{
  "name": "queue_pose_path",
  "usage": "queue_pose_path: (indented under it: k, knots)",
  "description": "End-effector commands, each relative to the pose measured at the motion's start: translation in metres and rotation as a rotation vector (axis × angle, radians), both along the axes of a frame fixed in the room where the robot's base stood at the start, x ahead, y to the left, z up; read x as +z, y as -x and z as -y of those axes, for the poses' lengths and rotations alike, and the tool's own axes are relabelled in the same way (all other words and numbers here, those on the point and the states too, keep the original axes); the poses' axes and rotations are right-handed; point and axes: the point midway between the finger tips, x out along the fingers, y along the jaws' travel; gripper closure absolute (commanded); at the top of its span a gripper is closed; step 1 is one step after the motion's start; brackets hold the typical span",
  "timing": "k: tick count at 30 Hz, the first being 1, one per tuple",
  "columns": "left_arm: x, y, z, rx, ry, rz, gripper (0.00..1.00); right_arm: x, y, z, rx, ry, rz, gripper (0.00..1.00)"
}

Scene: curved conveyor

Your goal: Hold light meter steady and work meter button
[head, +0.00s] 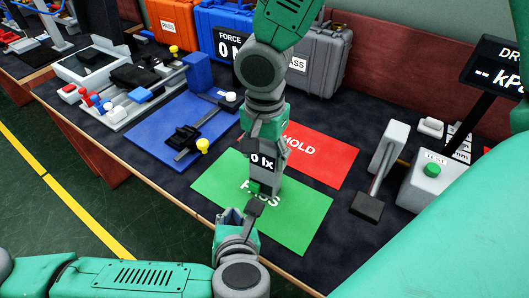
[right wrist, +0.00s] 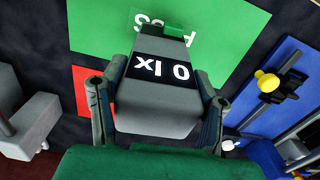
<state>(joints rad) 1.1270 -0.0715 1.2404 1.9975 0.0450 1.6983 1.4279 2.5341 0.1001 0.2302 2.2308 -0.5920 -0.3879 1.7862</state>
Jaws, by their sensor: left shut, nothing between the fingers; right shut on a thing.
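The light meter (head: 268,176) is a small grey box with a black screen reading "0 lx". It is held over the green PASS mat (head: 305,215); the right wrist view also shows the meter (right wrist: 155,115), with its screen upside down. My right gripper (head: 264,140) is shut on the meter, with one finger along each side. My left gripper (head: 252,207) is shut and empty, just below the meter in the head view, its tip close to the meter's lower end. I cannot tell whether they touch.
A red HOLD mat (head: 322,152) lies behind the green mat, and a blue mat (head: 165,130) with a black fixture lies to the left. A grey box with a green TEST button (head: 432,170) stands at right. Orange, blue and grey cases (head: 322,62) line the back.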

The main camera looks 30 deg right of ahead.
Motion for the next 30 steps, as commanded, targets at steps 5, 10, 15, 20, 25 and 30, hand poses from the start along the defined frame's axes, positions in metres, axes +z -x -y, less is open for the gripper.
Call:
queue_pose_path:
  k: [5, 10, 15, 20, 25, 30]
  knots:
    - [0.001, 0.004, -0.008, 0.001, 0.000, 0.000, 1.00, 0.000, 0.000, 0.000, 0.000, 0.000, 0.000, 0.91]
    - [0.001, 0.004, -0.008, 0.001, 0.000, 0.000, 1.00, 0.000, 0.000, 0.000, 0.000, 0.000, 0.001, 0.91]
    - [0.001, 0.004, -0.008, 0.001, 0.000, 0.000, 1.00, 0.000, 0.000, 0.000, 0.000, 0.000, 0.001, 0.38]
    - [0.001, 0.004, -0.008, 0.001, 0.000, 0.000, 1.00, 0.000, 0.000, 0.000, 0.000, 0.000, 0.000, 0.20]
    - [0.001, 0.004, -0.008, 0.001, 0.000, 0.000, 1.00, 0.001, 0.000, 0.000, 0.000, 0.000, 0.001, 0.20]
    - [0.001, 0.004, -0.008, 0.001, 0.000, 0.000, 1.00, 0.017, -0.002, 0.001, -0.002, -0.001, 0.005, 0.20]
